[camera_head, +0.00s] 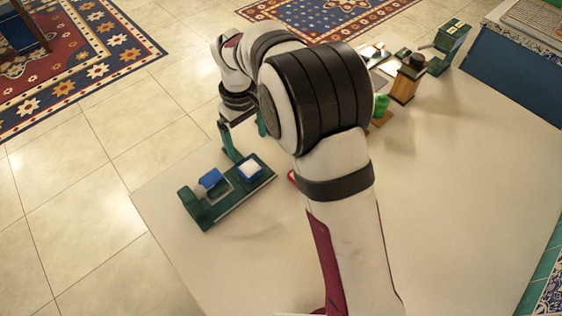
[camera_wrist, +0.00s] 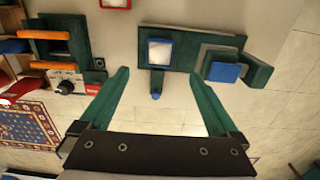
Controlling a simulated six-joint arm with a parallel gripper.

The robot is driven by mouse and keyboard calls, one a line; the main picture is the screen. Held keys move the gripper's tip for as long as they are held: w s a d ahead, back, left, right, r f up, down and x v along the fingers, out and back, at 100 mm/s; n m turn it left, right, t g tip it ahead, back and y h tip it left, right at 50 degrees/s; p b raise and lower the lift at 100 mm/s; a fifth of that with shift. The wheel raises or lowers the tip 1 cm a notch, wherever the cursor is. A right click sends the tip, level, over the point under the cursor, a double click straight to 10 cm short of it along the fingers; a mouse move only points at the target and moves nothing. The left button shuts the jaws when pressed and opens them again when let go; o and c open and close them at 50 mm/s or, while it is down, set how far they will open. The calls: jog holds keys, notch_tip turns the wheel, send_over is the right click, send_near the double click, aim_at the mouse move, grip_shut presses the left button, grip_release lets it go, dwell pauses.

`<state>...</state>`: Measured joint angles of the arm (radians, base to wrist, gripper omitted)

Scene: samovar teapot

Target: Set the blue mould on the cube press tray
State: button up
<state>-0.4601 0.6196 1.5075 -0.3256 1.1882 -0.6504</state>
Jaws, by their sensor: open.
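The blue mould (camera_head: 250,169) is a square blue frame with a white filling. In the wrist view the mould (camera_wrist: 160,52) sits on the green press base, with a small blue tab pointing toward my gripper. The dark green cube press (camera_head: 207,215) stands on the pale table; its raised blue block (camera_head: 211,178) is to the left of the mould, and to the right of it in the wrist view (camera_wrist: 222,72). My arm partly hides the gripper in the head view.
A green device with orange bars (camera_wrist: 48,50) stands left in the wrist view. A red-rimmed item (camera_wrist: 115,3) lies at its top. In the head view, a green object (camera_head: 381,105), a wooden box (camera_head: 405,85) and a green machine (camera_head: 451,46) stand beyond my arm. The near right table is clear.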

jog(key=s+d+r+m, duration=0.5)
jog(key=s+d+r, duration=0.2)
jog(key=d, duration=0.2)
jog(key=s+d+m+y, duration=0.1)
jog(key=s+d+m, duration=0.3)
jog(key=s, duration=0.6)
jog(key=s+d+m, duration=0.3)
jog(key=s+m, duration=0.2)
jog(key=s, duration=0.5)
jog(key=shift+s+d+r+m+y, duration=0.3)
jog(key=shift+s+d+r+y, duration=0.05)
jog(key=shift+s+r+y, duration=0.1)
jog(key=shift+w, duration=0.1)
jog(key=shift+c, duration=0.2)
